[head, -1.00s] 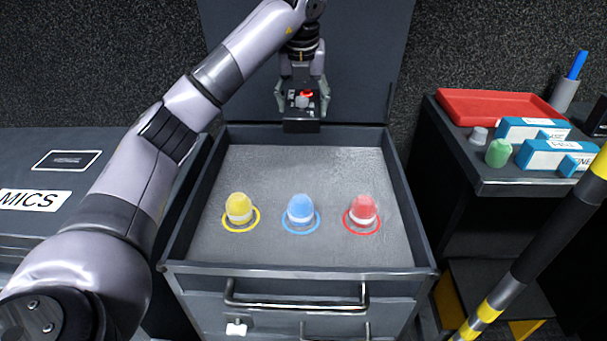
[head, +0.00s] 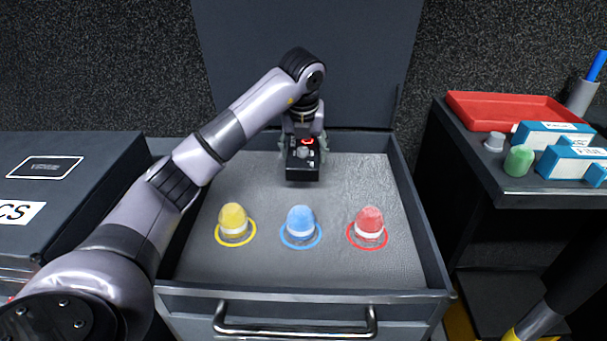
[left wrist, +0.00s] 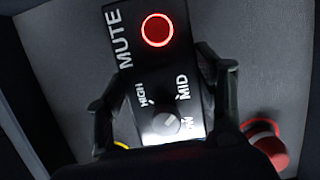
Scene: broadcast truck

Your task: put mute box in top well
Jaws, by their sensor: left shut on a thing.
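The mute box (head: 303,172) is a small black box with a red lit ring and a grey knob. My left gripper (head: 303,150) is shut on it and holds it at the back of the top well (head: 350,185), a grey-lined open drawer tray. In the left wrist view the mute box (left wrist: 158,75) sits between both fingers, with MUTE, HIGH and MID lettering showing. I cannot tell whether its underside touches the well floor. My right gripper is not in view.
Yellow (head: 233,220), blue (head: 301,222) and red (head: 369,222) domes stand in matching rings across the well's front half. A side cart at right holds a red tray (head: 510,110), blue-and-white boxes and a green dome (head: 519,160). A dark MICS case (head: 60,190) is at left.

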